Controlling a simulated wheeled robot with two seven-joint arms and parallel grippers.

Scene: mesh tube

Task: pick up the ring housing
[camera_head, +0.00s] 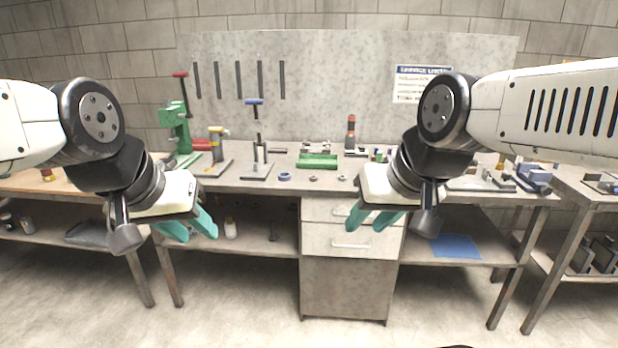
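A small blue ring (285,176), which looks like the ring housing, lies flat near the front edge of the grey workbench (320,187). Two smaller dark round parts, one (313,178) and another (342,178), lie in a row to its right. My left gripper (190,232) has teal fingers spread apart, hangs in front of the bench to the left of the ring and is empty. My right gripper (368,226) also has its teal fingers apart, is empty, and hangs in front of the drawers to the right of the ring.
A dark bottle with an orange band (350,133) stands at the back. Drawers (350,240) are below the bench top.

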